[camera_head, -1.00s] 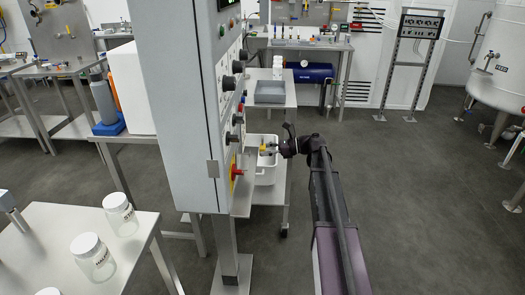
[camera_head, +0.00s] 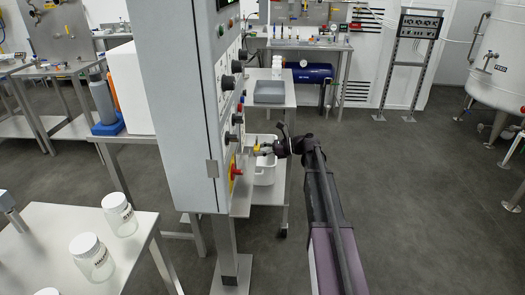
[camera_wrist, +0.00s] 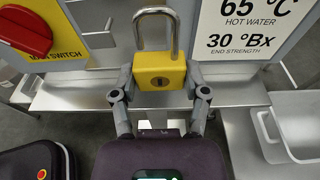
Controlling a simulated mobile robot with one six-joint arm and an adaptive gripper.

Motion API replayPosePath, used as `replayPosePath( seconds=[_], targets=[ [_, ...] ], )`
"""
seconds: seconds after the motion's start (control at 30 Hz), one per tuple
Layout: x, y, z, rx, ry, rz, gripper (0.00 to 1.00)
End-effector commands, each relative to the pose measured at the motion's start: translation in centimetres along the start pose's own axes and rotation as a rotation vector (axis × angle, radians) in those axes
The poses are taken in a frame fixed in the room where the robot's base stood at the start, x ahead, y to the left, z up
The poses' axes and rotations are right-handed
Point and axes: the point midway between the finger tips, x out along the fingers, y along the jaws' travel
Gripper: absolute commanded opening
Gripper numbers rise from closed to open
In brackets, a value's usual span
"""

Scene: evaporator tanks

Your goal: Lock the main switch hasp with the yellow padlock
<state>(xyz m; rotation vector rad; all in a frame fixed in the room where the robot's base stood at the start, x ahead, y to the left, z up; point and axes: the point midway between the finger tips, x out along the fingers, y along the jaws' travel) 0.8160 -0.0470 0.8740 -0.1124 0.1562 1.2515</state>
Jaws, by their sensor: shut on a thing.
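The yellow padlock (camera_wrist: 158,72) is held upright between the fingers of my gripper (camera_wrist: 160,90) in the wrist view, its keyhole facing the camera and its steel shackle pointing up. A metal piece (camera_wrist: 98,38), possibly the hasp, lies between switch and padlock, partly unclear.
The grey control cabinet (camera_head: 182,110) stands left of my arm. A white label with printed values (camera_wrist: 246,30) is right of the padlock. A white bin (camera_head: 266,172) sits on a cart below.

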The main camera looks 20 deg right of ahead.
Motion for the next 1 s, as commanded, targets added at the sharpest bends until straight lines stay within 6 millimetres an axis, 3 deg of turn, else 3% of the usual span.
replayPosePath(
  seconds=[1.0],
  targets=[
    [3.5, 0.0, 0.3, 0.000, 0.000, 0.000, 0.00]
  ],
)
